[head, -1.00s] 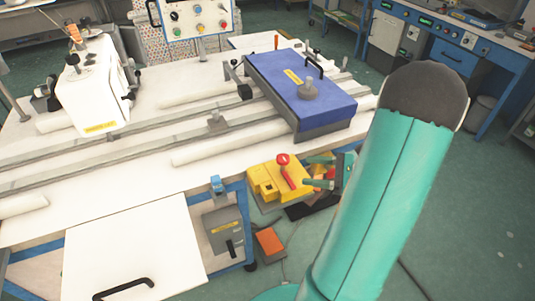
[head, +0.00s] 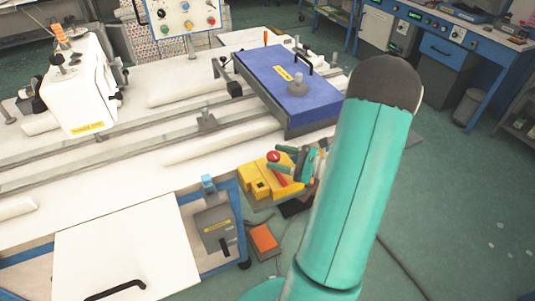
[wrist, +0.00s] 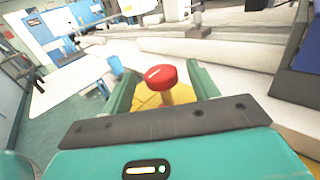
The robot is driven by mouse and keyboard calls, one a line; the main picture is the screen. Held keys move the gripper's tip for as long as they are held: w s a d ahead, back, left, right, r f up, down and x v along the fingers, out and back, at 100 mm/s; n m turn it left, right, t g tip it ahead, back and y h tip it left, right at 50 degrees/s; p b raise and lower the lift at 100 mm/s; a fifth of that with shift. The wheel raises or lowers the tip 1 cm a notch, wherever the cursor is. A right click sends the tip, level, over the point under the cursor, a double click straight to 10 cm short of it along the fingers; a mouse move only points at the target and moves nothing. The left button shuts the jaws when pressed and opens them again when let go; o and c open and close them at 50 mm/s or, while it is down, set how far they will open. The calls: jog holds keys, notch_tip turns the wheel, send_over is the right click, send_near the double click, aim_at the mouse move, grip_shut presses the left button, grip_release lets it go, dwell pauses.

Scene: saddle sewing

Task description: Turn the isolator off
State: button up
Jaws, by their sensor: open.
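A yellow box (head: 258,181), which looks like the isolator, stands low beside the white table's front edge. A red lever with a round red knob (head: 273,156) rises from it. The knob also shows in the wrist view (wrist: 161,77), centred between my fingers. My gripper (head: 277,161) is open, with its green fingers on either side of the knob in the wrist view. Whether a finger touches the knob cannot be told. The lower part of the lever is partly hidden by the gripper in the wrist view.
The white table (head: 110,180) carries rails, rollers and a blue-covered plate (head: 290,90). A grey box with a small lever (head: 216,229) is on the table's front, and an orange pedal (head: 263,238) lies on the floor. Open green floor is at the right.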

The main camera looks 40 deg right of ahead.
aim_at(268, 154)
jog(key=shift+x, duration=1.95)
grip_shut()
